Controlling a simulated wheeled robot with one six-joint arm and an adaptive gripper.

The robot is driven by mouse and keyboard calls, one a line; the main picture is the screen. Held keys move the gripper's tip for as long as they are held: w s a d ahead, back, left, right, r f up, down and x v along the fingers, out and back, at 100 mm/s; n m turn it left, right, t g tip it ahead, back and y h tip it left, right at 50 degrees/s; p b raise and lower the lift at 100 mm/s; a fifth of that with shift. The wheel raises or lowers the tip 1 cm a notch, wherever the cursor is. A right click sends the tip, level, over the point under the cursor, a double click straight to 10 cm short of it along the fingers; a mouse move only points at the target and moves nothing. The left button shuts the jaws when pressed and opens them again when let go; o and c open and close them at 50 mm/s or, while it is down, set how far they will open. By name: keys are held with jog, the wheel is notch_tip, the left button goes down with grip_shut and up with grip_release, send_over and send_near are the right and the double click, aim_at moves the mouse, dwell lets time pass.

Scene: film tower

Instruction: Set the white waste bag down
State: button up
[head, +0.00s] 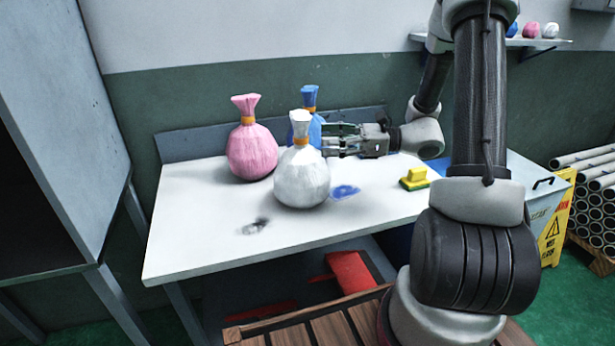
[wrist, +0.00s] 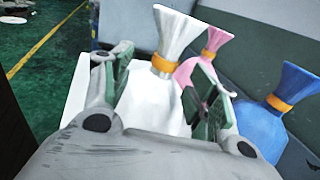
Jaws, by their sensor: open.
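The white waste bag (head: 301,178) stands upright on the white table (head: 190,225), its neck tied with an orange band. My gripper (head: 335,137) is at its right side, level with the upper part of the bag. In the wrist view my gripper (wrist: 160,95) is open, with one finger on each side of the white bag (wrist: 158,85). I cannot tell whether either finger touches it. The bag's lower part is hidden in the wrist view by my gripper body.
A pink bag (head: 251,150) stands behind left and a blue bag (head: 312,128) behind, close to my gripper. A yellow sponge (head: 414,180), a blue smear (head: 344,191) and a dark stain (head: 256,227) are on the table. The front left of the table is otherwise clear.

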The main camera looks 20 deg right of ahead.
aim_at(301, 139)
jog(key=shift+w+f+m+t, duration=0.2)
jog(key=shift+w+m+t, duration=0.15)
jog(key=shift+w, duration=0.25)
jog(key=shift+x, duration=3.5)
jog(key=shift+s+a, duration=0.15)
jog(key=shift+s, duration=0.1)
grip_shut()
